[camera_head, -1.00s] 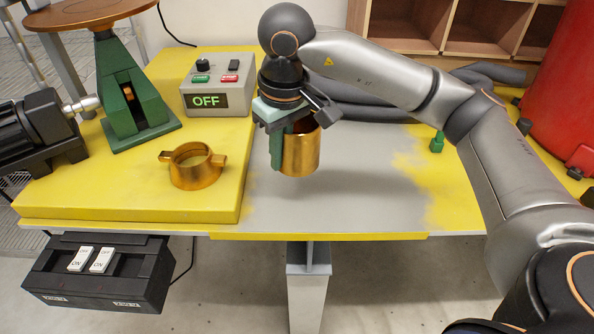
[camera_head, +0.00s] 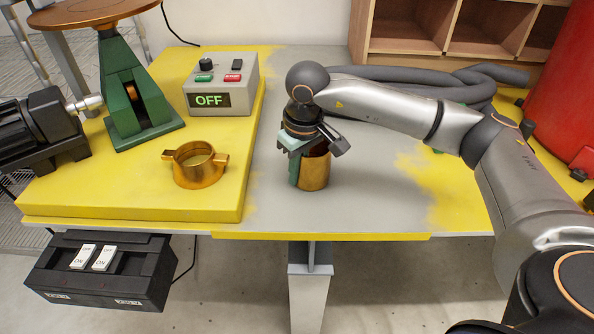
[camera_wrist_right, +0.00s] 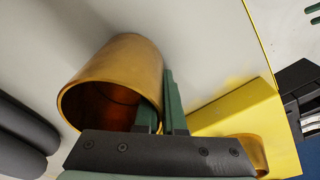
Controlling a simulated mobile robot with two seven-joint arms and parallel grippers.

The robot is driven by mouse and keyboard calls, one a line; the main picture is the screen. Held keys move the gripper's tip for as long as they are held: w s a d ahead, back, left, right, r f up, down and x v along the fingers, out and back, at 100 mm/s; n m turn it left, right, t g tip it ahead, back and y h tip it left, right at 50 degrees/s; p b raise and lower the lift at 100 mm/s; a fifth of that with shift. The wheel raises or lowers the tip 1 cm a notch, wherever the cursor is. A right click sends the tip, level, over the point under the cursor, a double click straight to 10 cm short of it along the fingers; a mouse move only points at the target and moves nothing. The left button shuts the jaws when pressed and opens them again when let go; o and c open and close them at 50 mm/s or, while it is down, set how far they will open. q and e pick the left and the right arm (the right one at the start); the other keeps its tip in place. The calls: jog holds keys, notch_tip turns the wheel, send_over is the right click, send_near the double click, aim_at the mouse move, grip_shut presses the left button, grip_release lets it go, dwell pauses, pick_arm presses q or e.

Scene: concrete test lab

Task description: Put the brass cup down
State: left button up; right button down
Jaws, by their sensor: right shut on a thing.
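The brass cup (camera_head: 315,173) is upright over the grey middle of the table in the head view. Its base is at or very close to the tabletop; I cannot tell if it touches. My right gripper (camera_head: 297,170) comes from above and is shut on the cup's left wall. The right wrist view shows the cup (camera_wrist_right: 118,75) with its open mouth toward the camera and the green fingers (camera_wrist_right: 160,115) pinching its rim. My left gripper is not in view.
A brass ring with two lugs (camera_head: 196,166) sits on the raised yellow plate (camera_head: 130,205) to the left. A control box (camera_head: 220,85) reading OFF and a green stand (camera_head: 130,95) are behind. Grey hoses (camera_head: 420,82) lie at the back. Grey tabletop in front is clear.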

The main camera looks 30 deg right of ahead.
jog(key=shift+f, duration=0.1)
jog(key=c, duration=1)
grip_release()
jog(key=r, duration=0.4)
jog(key=s+r, duration=0.1)
jog(key=r, duration=0.7)
jog(key=shift+s+d+r, duration=0.1)
jog(key=shift+s, duration=0.1)
